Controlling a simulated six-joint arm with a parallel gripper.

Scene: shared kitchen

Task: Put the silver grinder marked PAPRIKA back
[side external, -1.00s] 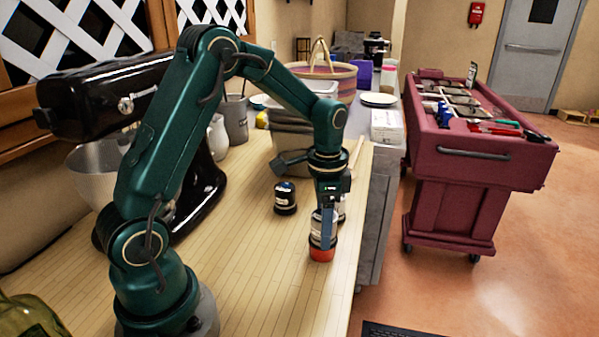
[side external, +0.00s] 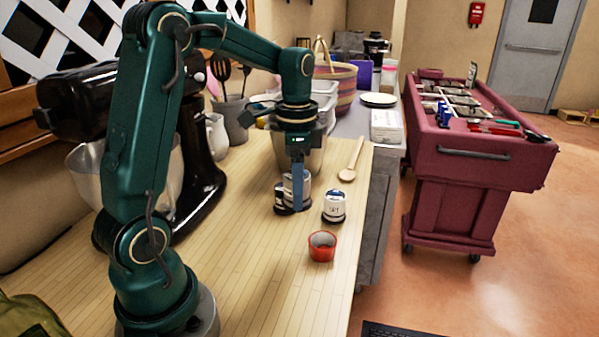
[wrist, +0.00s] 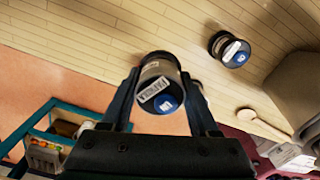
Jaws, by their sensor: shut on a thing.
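My gripper (side external: 297,204) is shut on the silver grinder (side external: 306,188), held upright over the wooden counter; I cannot tell its exact height. In the wrist view, my gripper (wrist: 161,92) has a finger on each side of the grinder (wrist: 157,74), which shows a PAPRIKA label and a blue spot on top. The red cup (side external: 322,247) stands open and empty-looking on the counter, nearer the camera. A white-labelled grinder (side external: 334,207) stands to the right.
A wooden spoon (side external: 351,160) lies near the counter's right edge. Grey tubs and a utensil crock (side external: 234,122) stand behind. A black stand mixer (side external: 75,100) is at left. The counter's front is clear. A maroon cart (side external: 480,165) stands apart at right.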

